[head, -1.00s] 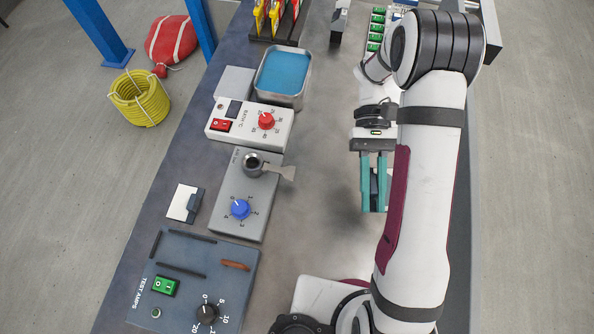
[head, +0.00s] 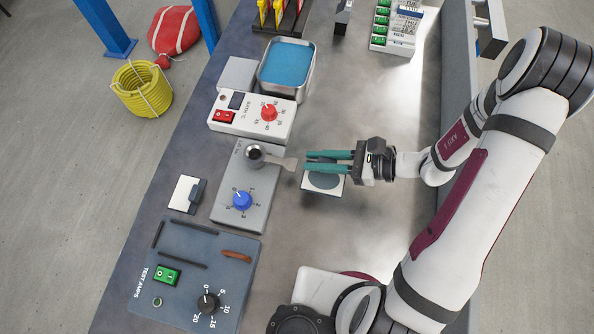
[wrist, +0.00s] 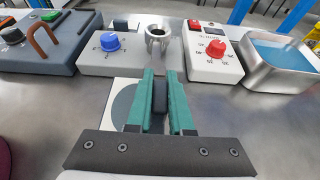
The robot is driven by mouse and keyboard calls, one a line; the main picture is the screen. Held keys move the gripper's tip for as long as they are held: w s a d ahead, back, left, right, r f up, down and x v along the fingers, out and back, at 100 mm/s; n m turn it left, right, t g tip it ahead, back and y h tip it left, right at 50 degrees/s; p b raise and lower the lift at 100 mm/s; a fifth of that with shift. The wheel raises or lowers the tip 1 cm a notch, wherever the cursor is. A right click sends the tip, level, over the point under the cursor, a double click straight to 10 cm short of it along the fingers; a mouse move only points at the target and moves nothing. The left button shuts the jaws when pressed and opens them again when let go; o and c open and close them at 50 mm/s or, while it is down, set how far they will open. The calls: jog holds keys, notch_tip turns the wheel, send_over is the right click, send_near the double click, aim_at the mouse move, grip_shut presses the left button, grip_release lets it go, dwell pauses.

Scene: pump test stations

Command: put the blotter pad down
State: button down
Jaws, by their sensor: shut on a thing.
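My gripper (head: 308,161) has teal fingers pointing left in the head view, over the pad. A dark shadow lies by the pad. I cannot tell whether the pad touches the bench or hangs just above it.
The bath tray (head: 287,68), bath control box (head: 250,119) and test panel (head: 190,275) line the left. Bench behind my gripper is clear.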

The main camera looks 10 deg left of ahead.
aim_at(299, 174)
notch_tip(299, 174, down, 6)
jog(key=shift+r, duration=0.2)
jog(key=a, duration=0.4)
jog(key=shift+a+f, duration=0.15)
jog(key=shift+f, duration=0.55)
jog(key=c, duration=0.8)
grip_release()
